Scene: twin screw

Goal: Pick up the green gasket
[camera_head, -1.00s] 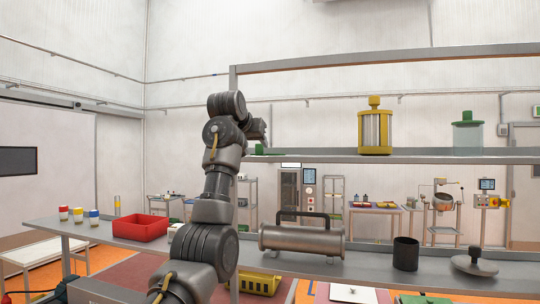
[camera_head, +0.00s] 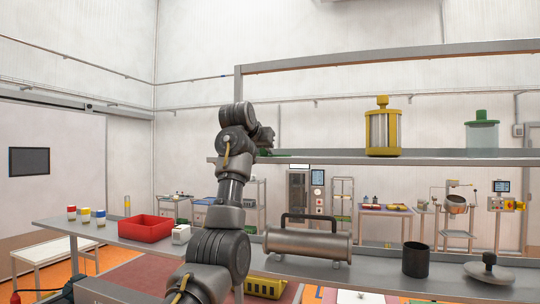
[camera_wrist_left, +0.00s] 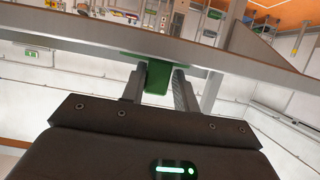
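The green gasket (camera_head: 275,153) is at the left end of the upper shelf (camera_head: 330,157), partly hidden behind my left gripper (camera_head: 266,142). In the left wrist view a green block-like part of the gasket (camera_wrist_left: 158,78) sits between the two fingertips of the left gripper (camera_wrist_left: 159,84), with a flat green part behind it at the shelf edge. The fingers are close on either side of the block; whether both press on it cannot be told. My right gripper is not in view.
A yellow-framed cylinder (camera_head: 383,128) and a green-lidded glass jar (camera_head: 482,135) stand farther right on the upper shelf. Below, the lower counter holds a red bin (camera_head: 146,229), a metal cylinder with a handle (camera_head: 308,243), a black cup (camera_head: 415,260) and a knobbed lid (camera_head: 489,271).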

